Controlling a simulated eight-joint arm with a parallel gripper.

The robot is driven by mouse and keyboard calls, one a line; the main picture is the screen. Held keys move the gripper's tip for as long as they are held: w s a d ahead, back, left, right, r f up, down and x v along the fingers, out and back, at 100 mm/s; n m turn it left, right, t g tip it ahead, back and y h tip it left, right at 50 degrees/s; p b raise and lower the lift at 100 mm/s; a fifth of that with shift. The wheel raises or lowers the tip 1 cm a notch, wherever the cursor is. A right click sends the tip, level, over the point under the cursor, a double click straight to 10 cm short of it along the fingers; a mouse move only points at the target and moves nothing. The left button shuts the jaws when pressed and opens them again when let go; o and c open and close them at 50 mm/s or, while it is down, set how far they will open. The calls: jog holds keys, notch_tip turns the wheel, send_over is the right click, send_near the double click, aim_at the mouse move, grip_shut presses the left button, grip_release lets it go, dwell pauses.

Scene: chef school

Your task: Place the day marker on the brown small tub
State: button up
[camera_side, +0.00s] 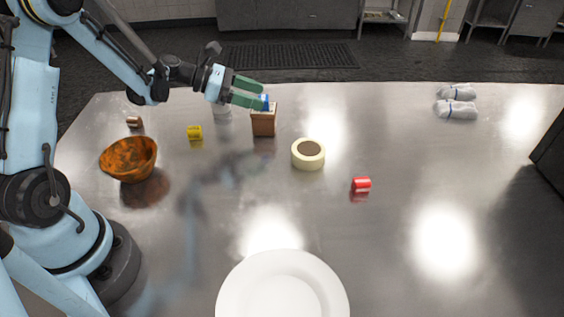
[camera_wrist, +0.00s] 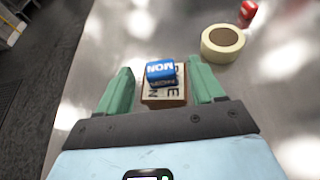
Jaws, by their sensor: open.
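The blue day marker, lettered MON (camera_wrist: 161,70), lies on top of the brown small tub (camera_side: 263,123), toward its far edge in the wrist view. The tub is a small upright brown block-like container with dark lettering on its light top (camera_wrist: 164,99), partly covered by the marker. In the side view the blue marker (camera_side: 265,102) shows only partly beside the fingertips. My gripper (camera_side: 256,93) is open at the tub's top. In the wrist view its green fingers stand on either side of marker and tub, with gaps beside the marker.
A cream tape roll (camera_side: 308,154) and a red marker (camera_side: 361,184) lie right of the tub. A yellow marker (camera_side: 194,132), a small brown piece (camera_side: 134,121) and an orange-brown bowl (camera_side: 128,158) are left. A white plate (camera_side: 282,290) is in front; rolled cloths (camera_side: 456,109) lie far right.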

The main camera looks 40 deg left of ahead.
jog(key=v, duration=0.9)
jog(key=s+d+r+m+g+y, duration=0.1)
jog(key=s+d+m+y, duration=0.3)
jog(key=m, duration=0.9)
jog(key=s+d+r+m+g+y, duration=0.1)
jog(key=s+d+m+y, duration=0.4)
jog(key=m, duration=0.9)
jog(key=s+d, duration=0.2)
jog(key=d, duration=0.2)
jog(key=shift+s+r+y, duration=0.25)
jog(key=shift+s+y, duration=0.05)
